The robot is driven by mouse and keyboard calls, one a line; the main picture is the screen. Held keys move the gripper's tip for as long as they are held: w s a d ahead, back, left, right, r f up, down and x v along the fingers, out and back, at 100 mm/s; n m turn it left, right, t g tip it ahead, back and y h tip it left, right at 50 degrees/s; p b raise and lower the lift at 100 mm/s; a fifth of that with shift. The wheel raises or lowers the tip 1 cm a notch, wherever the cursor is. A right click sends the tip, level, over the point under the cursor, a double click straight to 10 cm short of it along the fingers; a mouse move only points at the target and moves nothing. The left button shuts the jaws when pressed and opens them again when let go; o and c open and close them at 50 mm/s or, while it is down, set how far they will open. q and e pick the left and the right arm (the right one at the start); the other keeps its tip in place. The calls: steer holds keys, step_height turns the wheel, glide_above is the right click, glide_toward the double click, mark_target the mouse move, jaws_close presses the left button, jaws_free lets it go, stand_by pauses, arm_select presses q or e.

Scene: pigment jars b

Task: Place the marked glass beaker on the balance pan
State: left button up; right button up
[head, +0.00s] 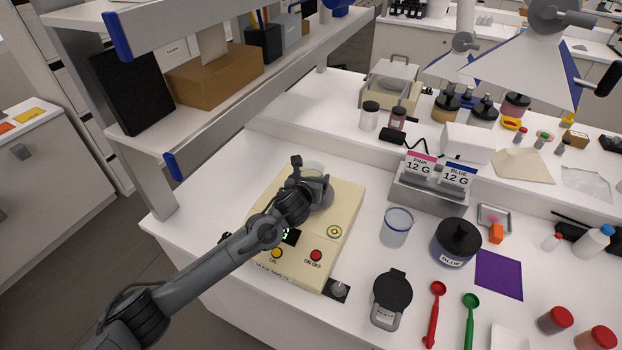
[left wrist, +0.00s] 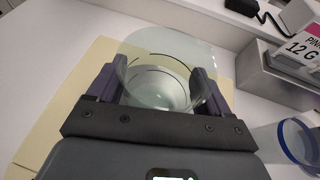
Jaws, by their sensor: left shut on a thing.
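The clear glass beaker (left wrist: 160,75) with dark marking lines is between the fingers of my left gripper (left wrist: 158,88) in the left wrist view. The fingers are shut on its sides. In the head view the beaker's rim (head: 313,167) shows just beyond my left gripper (head: 312,178), which covers most of it. The beaker is over the back part of the cream balance (head: 344,200). The balance pan is hidden by the gripper and beaker, so I cannot tell whether the beaker touches it. My right gripper is not in view.
A blue-rimmed glass vessel (head: 397,227) stands right of the balance, near the grey holder (head: 432,193) with PINK and BLUE 12 G cards. A blue-labelled jar (head: 457,241), black-lidded container (head: 391,298), and red (head: 435,312) and green (head: 470,318) scoops lie further right. A shelf (head: 235,92) overhangs at left.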

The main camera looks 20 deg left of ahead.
arm_select(q)
steer(key=o, duration=1)
steer(key=shift+f, duration=0.1)
steer(key=shift+s+r, duration=0.4)
steer(key=shift+s, duration=0.05)
steer(key=v, duration=1.1)
